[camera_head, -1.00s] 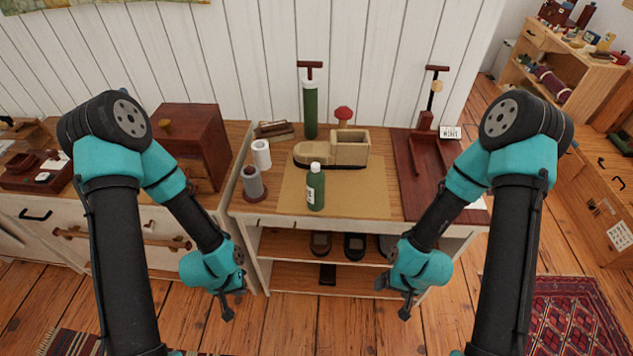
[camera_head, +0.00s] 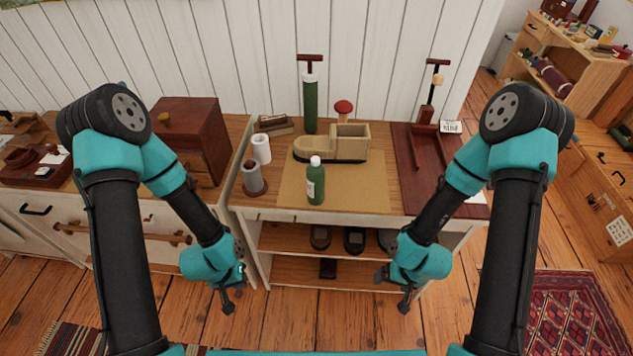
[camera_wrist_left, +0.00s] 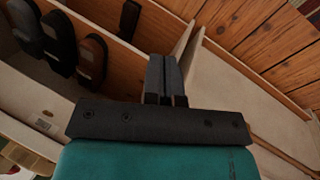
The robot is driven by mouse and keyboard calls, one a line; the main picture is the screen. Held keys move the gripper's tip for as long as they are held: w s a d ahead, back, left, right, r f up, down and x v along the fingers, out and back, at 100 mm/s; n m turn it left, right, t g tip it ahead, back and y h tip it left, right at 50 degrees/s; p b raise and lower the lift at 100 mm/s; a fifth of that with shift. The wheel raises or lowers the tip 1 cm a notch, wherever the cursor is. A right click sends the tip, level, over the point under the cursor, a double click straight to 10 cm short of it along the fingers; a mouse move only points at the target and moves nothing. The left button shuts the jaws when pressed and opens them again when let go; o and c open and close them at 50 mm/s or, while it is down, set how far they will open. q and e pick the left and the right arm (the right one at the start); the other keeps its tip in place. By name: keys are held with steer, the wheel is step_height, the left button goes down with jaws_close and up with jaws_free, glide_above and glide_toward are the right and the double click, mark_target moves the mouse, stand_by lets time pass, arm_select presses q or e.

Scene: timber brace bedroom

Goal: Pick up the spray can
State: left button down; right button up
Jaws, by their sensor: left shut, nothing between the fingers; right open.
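The spray can is likely the green bottle (camera_head: 316,182) with a white cap and a white label, standing upright on the tan board (camera_head: 362,196) near the table's front edge. My left gripper (camera_head: 229,307) hangs in front of the table, low and left of the bottle. Its fingers are shut and empty, as the left wrist view (camera_wrist_left: 166,80) also shows. My right gripper (camera_head: 404,304) is open and empty, in front of the table, low and right of the bottle. Neither gripper touches it.
A wooden boat-shaped box (camera_head: 340,143) stands behind the bottle. A grey-white roll (camera_head: 253,178) and a white roll (camera_head: 261,149) stand left. A tall green pump (camera_head: 310,105) and a dark red tray (camera_head: 408,180) are behind and right. Shoes (camera_head: 354,240) sit on the shelf below.

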arm_select(q)
steer(key=shift+c, duration=1.4)
jaws_free()
steer(key=shift+w, duration=0.1)
